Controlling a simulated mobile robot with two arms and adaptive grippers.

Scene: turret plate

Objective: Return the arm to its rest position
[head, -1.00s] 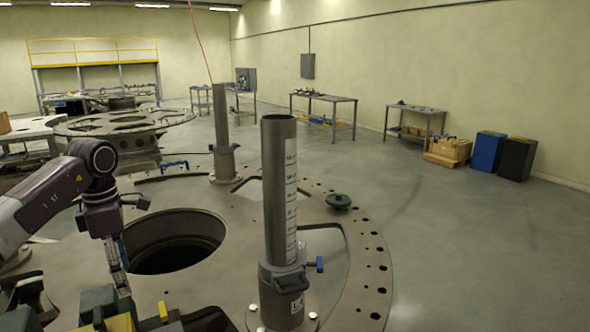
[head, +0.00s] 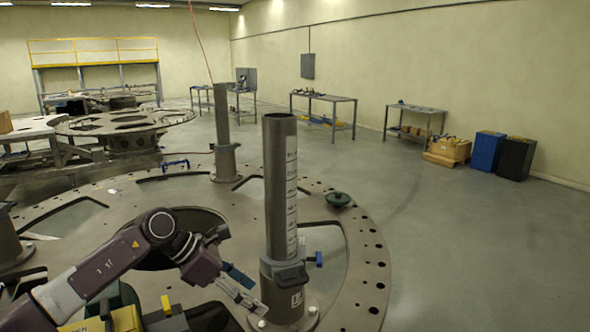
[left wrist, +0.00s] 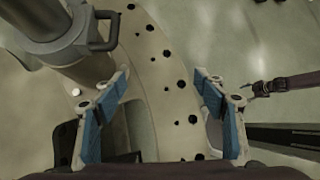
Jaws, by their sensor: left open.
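My left arm (head: 95,272) comes in from the left, low over the plate. My left gripper (head: 256,293) is open with nothing between its fingers, just left of the foot of the near grey tube. It also shows in the left wrist view (left wrist: 164,98), with blue-padded fingers spread apart above the plate's rim. The turret plate (head: 352,262) is a large grey disc with holes around its edge. My arm partly covers its round centre opening. My right gripper is in neither view.
The near upright tube (head: 279,195) has a scale strip, a clamp handle and a blue knob (head: 318,258). A second tube (head: 222,130) stands farther back. A dark green round part (head: 338,199) lies near the rim. Open floor (head: 450,245) stretches to the right.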

